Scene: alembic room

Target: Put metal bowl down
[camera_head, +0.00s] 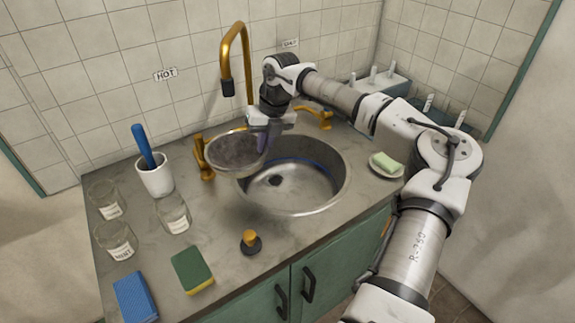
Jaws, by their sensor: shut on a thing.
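A grey metal bowl (236,150) is in the head view, over the left rim of the round sink (318,200) and partly covering it. My gripper (268,128) reaches in from the right and is shut on the bowl's right, far side. The bowl looks roughly level. Whether its underside touches the sink rim or hangs above it I cannot tell. The fingertips are small and partly hidden by my wrist and the bowl.
A brass faucet (245,60) stands behind the bowl, with brass handles (203,158) beside it. Left are a white cup (155,180) and several glass jars (115,240). In front are sponges (192,270) and a plug (251,243). A soap dish (386,168) sits right.

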